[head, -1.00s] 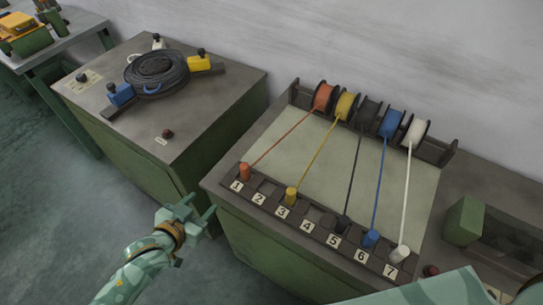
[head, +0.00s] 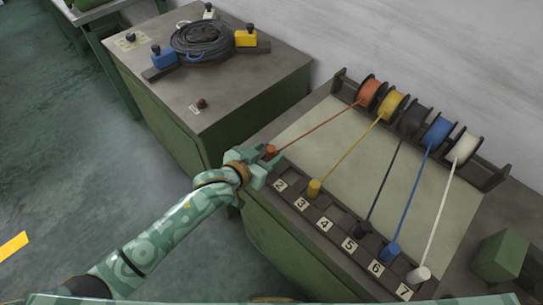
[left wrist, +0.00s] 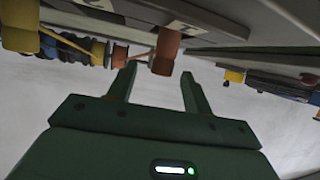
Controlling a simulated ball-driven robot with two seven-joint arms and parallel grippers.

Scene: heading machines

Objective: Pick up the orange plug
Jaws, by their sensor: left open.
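The orange plug (head: 270,150) stands upright at the far left end of the numbered row, with an orange cord running from it to the orange spool (head: 370,93). My left gripper (head: 268,167) is open just beside the plug, hiding its lower part and its number label. In the left wrist view, the plug (left wrist: 166,50) appears between the tips of my open left fingers (left wrist: 158,72), nearer the right one. I cannot tell whether the fingers touch it. My right gripper is not in view.
The yellow plug (head: 314,188), black plug (head: 363,228), blue plug (head: 390,252) and white plug (head: 419,275) stand farther along the row, with taut cords. A second cabinet (head: 235,90) holds a coiled cable (head: 200,38). A green block (head: 500,257) is at right.

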